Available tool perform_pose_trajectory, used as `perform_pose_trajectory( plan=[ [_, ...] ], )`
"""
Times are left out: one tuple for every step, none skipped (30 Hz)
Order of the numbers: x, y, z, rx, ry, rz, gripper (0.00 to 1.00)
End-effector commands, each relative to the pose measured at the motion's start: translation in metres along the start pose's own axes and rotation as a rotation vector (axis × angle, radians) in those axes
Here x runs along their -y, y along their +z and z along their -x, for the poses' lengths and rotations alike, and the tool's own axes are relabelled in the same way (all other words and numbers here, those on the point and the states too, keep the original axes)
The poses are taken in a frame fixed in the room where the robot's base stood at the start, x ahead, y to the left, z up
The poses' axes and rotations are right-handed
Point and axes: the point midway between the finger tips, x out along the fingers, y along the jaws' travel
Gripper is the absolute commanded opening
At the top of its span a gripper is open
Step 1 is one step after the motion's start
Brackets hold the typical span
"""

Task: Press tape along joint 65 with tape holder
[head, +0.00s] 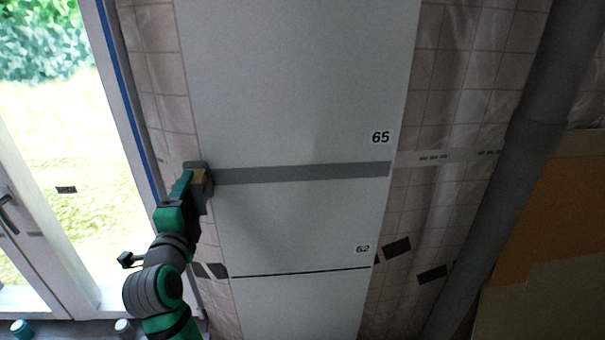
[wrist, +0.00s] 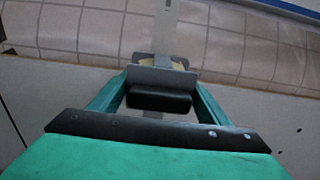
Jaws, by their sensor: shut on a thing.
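A grey tape strip (head: 300,173) runs across the white panel just below the number 65 (head: 380,137). It reaches from near the panel's left edge almost to its right edge and looks flat. My gripper (head: 197,178) is at the strip's left end, by the panel's left edge. It is shut on the tape holder (head: 205,192), a grey block with a yellowish part. In the wrist view the holder (wrist: 160,77) sits between the green fingers, over the panel's edge. Whether the holder touches the panel is hidden.
A bare dark joint (head: 300,273) runs below the number 62 (head: 362,249). Tiled sheeting (head: 162,70) flanks the panels. A glazed door (head: 60,180) is at left; a thick grey pipe (head: 510,170) slants at right beside brown boards (head: 550,220). The panel face right of my gripper is clear.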

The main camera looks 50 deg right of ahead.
Motion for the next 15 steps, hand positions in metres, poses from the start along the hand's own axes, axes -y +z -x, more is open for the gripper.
perform_pose_trajectory(
  plan=[
    [0.0009, 0.0008, -0.0002, 0.001, -0.002, 0.0, 0.47],
    [0.0009, 0.0007, -0.0004, 0.001, -0.002, 0.0, 0.47],
    [0.0009, 0.0006, -0.0006, 0.001, -0.002, 0.0, 0.47],
    [0.0009, 0.0004, -0.0007, 0.001, -0.002, 0.0, 0.47],
    [0.0009, 0.0004, -0.0008, 0.001, -0.002, 0.0, 0.47],
    [0.0009, 0.0003, -0.001, 0.001, -0.002, 0.0, 0.47],
    [0.0009, 0.0003, -0.0013, 0.001, -0.002, -0.001, 0.47],
    [0.0009, 0.0003, -0.0015, 0.001, -0.002, -0.001, 0.47],
    [0.0009, 0.0004, -0.002, 0.001, -0.002, -0.001, 0.47],
    [0.0009, 0.0005, -0.0023, 0.001, -0.002, -0.001, 0.47],
    [0.0009, 0.0005, -0.0027, 0.001, -0.002, -0.001, 0.47],
    [0.0009, 0.0005, -0.0031, 0.001, -0.002, -0.001, 0.47],
    [0.001, 0.0004, -0.0033, 0.001, -0.002, -0.001, 0.47],
    [0.001, 0.0003, -0.0034, 0.001, -0.002, -0.001, 0.47],
    [0.0009, 0.0002, -0.0035, 0.001, -0.002, -0.001, 0.47]
  ],
)
